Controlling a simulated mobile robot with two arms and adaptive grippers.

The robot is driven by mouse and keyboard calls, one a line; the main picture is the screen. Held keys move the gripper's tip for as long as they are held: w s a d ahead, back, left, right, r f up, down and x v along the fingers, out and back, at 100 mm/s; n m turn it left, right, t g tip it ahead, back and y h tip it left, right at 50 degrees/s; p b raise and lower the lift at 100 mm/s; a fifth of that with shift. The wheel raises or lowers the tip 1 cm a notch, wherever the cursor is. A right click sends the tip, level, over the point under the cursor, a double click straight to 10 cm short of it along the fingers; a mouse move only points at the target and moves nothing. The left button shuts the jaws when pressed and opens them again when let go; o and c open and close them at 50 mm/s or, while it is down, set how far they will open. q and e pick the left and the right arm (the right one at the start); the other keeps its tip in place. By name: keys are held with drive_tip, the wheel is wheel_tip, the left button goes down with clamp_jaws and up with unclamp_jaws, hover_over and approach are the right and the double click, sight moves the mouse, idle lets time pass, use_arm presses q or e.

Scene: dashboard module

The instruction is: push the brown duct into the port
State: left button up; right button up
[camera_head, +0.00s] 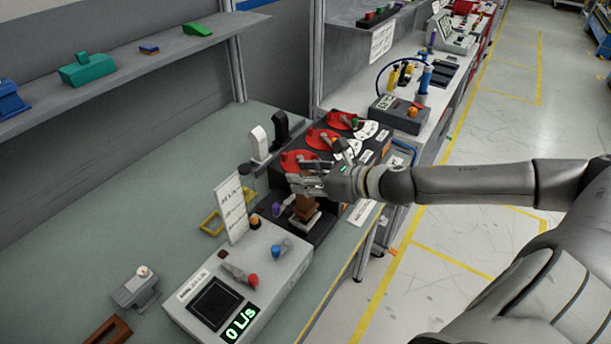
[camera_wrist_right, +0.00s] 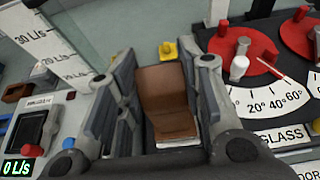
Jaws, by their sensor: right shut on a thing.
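The brown duct (camera_wrist_right: 161,95) is between the fingers of my right gripper (camera_wrist_right: 160,100) in the wrist view. It also shows in the head view (camera_head: 305,208), under the gripper (camera_head: 307,186). The gripper is shut on it. The duct stands over a white-rimmed base (camera_head: 303,220) on the dark module, which also shows below the duct in the wrist view (camera_wrist_right: 178,143). The contact between duct and base is too small to judge. My left gripper is not in view.
Red dials (camera_head: 298,160) with angle scales line the module beside the gripper. A grey box with a "0 L/s" display (camera_head: 240,323) stands nearer, with a white scale card (camera_head: 231,207) behind it. Open table (camera_head: 130,215) lies to the left.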

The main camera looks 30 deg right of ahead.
drive_tip(key=shift+f+b, duration=0.95)
drive_tip(key=shift+f, duration=0.6)
drive_tip(key=o, duration=1.3)
drive_tip(key=shift+r, duration=0.1)
drive_tip(key=shift+c, duration=0.2)
drive_tip(key=shift+r, duration=4.95)
drive_tip(key=shift+s, duration=0.1)
